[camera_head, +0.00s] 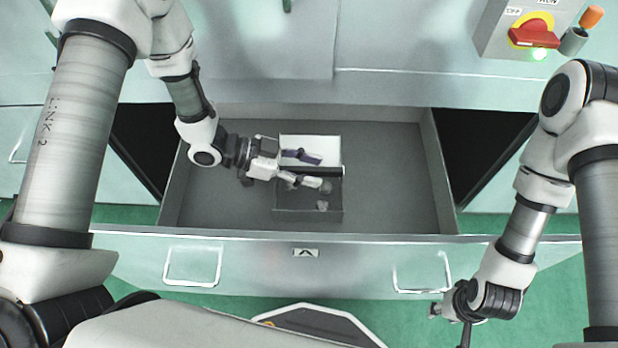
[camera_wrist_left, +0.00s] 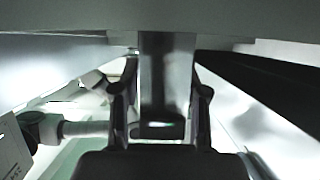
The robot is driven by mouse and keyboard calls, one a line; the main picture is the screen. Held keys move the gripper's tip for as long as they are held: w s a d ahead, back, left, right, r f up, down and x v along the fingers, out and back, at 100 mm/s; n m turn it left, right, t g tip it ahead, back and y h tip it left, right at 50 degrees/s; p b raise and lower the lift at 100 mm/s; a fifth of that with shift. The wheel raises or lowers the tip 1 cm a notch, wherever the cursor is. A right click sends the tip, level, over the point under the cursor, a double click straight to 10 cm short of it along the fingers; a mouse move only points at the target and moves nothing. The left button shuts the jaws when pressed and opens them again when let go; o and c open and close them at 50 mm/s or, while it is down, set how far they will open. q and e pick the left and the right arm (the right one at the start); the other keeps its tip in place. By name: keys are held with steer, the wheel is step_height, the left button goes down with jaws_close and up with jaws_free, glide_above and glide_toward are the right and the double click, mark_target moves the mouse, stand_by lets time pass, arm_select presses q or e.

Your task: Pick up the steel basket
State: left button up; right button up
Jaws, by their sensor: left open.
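The steel basket (camera_head: 296,204) stands in the open drawer, near its middle, with a pale back part and a darker front. A few small grey lumps, probably castings, show in it. A dark bar, seemingly its handle, crosses its top. My left gripper (camera_head: 317,172) reaches over the basket from the left, with its open fingers on either side of the bar. In the left wrist view a grey metal strip (camera_wrist_left: 166,75) runs between the two open fingers, with a gap on each side. My right gripper (camera_head: 448,322) is apart from the basket, at the lower right, its fingers seemingly spread and empty.
The drawer (camera_head: 385,228) has grey side walls and free floor left and right of the basket. Its pale green front has two handles (camera_head: 192,266). Cabinet surfaces lie behind it. A switch box (camera_head: 510,40) with a red knob is at the upper right.

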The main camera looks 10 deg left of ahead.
arm_select(q)
jaws_close()
steer(key=shift+r, duration=0.1)
steer(key=shift+r, duration=0.1)
